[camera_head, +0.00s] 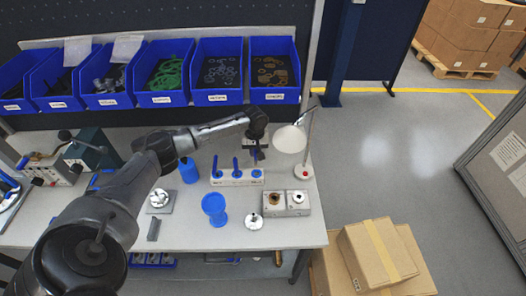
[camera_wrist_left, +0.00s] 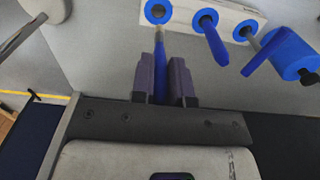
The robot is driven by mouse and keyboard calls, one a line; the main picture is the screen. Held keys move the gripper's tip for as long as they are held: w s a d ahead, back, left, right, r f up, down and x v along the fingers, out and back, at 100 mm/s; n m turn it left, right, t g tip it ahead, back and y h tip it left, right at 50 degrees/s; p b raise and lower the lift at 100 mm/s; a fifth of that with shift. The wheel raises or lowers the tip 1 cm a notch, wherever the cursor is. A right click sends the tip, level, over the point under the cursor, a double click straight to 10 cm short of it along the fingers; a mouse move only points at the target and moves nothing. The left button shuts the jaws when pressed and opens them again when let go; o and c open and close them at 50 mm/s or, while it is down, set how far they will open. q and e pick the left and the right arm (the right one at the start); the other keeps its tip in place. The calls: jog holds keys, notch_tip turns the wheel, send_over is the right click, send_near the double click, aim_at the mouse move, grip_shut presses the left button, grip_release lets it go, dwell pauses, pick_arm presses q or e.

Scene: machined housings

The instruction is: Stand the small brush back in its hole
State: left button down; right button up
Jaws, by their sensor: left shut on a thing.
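The small brush (camera_wrist_left: 160,80) has a blue handle and a pale tip. My left gripper (camera_head: 259,154) is shut on its handle, and the fingers also show in the left wrist view (camera_wrist_left: 161,82). The white holder block (camera_head: 228,182) has several blue-ringed holes. The tip lines up with an end ring (camera_wrist_left: 157,11), which is the right-hand one in the head view (camera_head: 257,173). I cannot tell whether the tip is above the hole or just inside it. Other blue-handled tools (camera_wrist_left: 210,40) stand in the other holes. My right gripper is not in view.
A white lamp (camera_head: 290,140) stands close right of the gripper. A blue cup (camera_head: 214,207), a blue bottle (camera_head: 188,171) and machined housings (camera_head: 286,203) surround the block. Blue bins (camera_head: 219,72) line the back.

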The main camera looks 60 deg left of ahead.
aim_at(256, 164)
pick_arm(q)
jog(key=shift+w+f, duration=0.1)
dwell(0.3)
jog(key=shift+p, duration=0.95)
jog(key=shift+f+b, duration=0.45)
jog(key=shift+f, duration=0.15)
jog(key=shift+f+b, duration=0.35)
jog(key=shift+f, duration=1.15)
jog(key=shift+f+p, duration=0.1)
jog(key=shift+p, duration=1.2)
jog(key=shift+f+b, duration=0.6)
jog(key=shift+f, duration=0.95)
